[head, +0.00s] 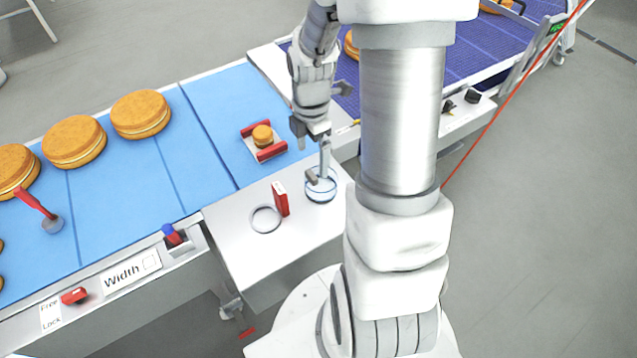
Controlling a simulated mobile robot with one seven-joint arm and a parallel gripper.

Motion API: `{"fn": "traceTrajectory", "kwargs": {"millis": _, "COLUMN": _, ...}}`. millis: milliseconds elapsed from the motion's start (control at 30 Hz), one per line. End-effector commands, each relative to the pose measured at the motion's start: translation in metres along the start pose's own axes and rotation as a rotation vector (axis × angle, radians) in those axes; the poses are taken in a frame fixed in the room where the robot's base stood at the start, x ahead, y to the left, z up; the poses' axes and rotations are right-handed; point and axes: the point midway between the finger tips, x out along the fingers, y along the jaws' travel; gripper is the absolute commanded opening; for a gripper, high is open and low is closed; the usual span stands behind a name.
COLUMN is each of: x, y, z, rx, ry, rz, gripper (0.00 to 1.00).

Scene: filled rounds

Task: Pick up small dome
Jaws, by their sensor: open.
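A small, clear, round piece with a blue rim (321,191), which looks like the small dome, sits near the right end of the white side shelf (243,246). My gripper (318,174) is right above it, fingers pointing down. The fingers are open. They overlap the piece in the head view, and I cannot tell whether they touch it. The fingers hide part of its top. A small orange round (262,134) sits between red side pieces on a white holder (250,146) on the blue belt.
A pale ring (265,220) lies flat on the shelf, and a red upright block (281,198) stands between it and the clear piece. Large filled rounds (141,114) lie on the blue belt (205,125) at left. A red-handled tool (37,203) is there too. The shelf's front is clear.

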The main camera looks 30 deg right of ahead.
Motion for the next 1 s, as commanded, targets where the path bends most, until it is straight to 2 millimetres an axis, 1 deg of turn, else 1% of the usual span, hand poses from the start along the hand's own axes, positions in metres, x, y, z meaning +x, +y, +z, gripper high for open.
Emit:
{"fn": "traceTrajectory", "kwargs": {"millis": 33, "x": 0.013, "y": 0.0, "z": 0.0, "rx": 0.0, "ry": 0.0, "rz": -0.001, "gripper": 1.0}}
{"fn": "traceTrajectory", "kwargs": {"millis": 300, "x": 0.047, "y": 0.0, "z": 0.0, "rx": 0.0, "ry": 0.0, "rz": -0.001, "gripper": 1.0}}
{"fn": "traceTrajectory", "kwargs": {"millis": 433, "x": 0.055, "y": 0.0, "z": 0.0, "rx": 0.0, "ry": 0.0, "rz": 0.0, "gripper": 1.0}}
{"fn": "traceTrajectory", "kwargs": {"millis": 633, "x": 0.059, "y": 0.0, "z": 0.0, "rx": 0.001, "ry": 0.0, "rz": 0.0, "gripper": 1.0}}
{"fn": "traceTrajectory", "kwargs": {"millis": 733, "x": 0.065, "y": 0.0, "z": 0.0, "rx": 0.001, "ry": 0.0, "rz": -0.001, "gripper": 1.0}}
{"fn": "traceTrajectory", "kwargs": {"millis": 867, "x": 0.079, "y": 0.0, "z": 0.001, "rx": 0.0, "ry": 0.0, "rz": -0.001, "gripper": 1.0}}
{"fn": "traceTrajectory", "kwargs": {"millis": 1000, "x": 0.097, "y": 0.0, "z": 0.002, "rx": 0.0, "ry": 0.001, "rz": -0.002, "gripper": 1.0}}
